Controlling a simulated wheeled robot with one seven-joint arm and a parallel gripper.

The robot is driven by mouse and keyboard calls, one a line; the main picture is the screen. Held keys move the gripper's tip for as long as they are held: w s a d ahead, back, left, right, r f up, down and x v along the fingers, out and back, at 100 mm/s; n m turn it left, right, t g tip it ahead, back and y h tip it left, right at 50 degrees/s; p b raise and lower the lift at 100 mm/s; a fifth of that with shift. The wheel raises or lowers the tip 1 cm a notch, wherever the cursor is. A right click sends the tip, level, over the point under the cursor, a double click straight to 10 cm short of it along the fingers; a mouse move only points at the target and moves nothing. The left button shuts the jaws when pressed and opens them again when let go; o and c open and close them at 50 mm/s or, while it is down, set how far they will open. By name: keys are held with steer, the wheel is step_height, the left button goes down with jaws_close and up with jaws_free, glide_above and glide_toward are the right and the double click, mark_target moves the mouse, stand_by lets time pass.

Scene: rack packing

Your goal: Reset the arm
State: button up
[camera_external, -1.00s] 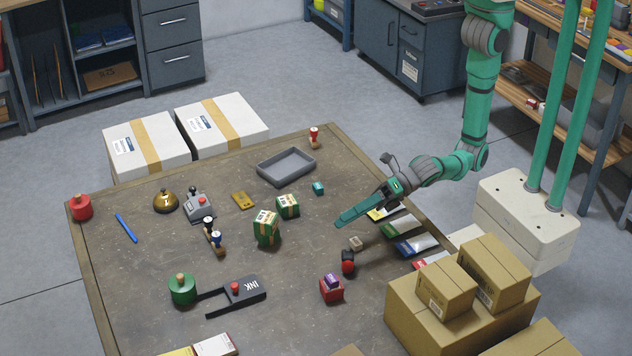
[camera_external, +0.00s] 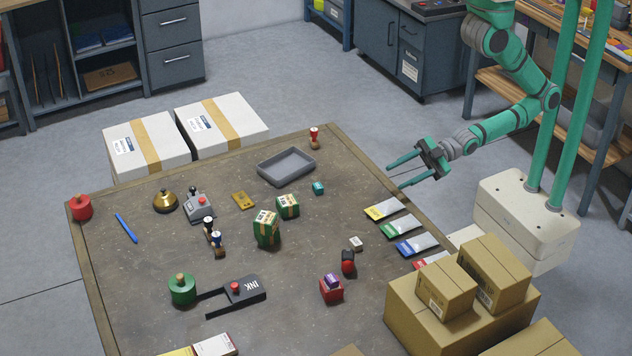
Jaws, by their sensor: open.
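My gripper (camera_external: 396,174) is open and empty. It hangs over the right edge of the table (camera_external: 300,300), with its two green fingers pointing left. The arm is bent back toward my white base at the right. Nothing is between the fingers, and a clear gap shows between them. Several flat packets in yellow, green, blue and red lie below the gripper along the table's right edge, such as the yellow one (camera_external: 383,209).
Left of the gripper are a grey tray (camera_external: 262,170), a red stamp (camera_external: 314,136) and a teal cube (camera_external: 318,188). Green boxes (camera_external: 266,231) stand mid-table. Stacked cardboard boxes (camera_external: 412,316) stand at the lower right. The air around the gripper looks clear.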

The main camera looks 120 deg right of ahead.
steer(key=s+d+r+m, duration=0.1)
steer(key=s+d+m, duration=0.1)
steer(key=s, duration=0.4)
steer(key=s+d+r+m+g, duration=0.1)
steer(key=s+m, duration=0.3)
steer(key=s, duration=0.2)
steer(key=shift+s+d+r+h, duration=0.2)
steer(key=shift+s+d+h, duration=0.1)
steer(key=shift+s+d, duration=0.1)
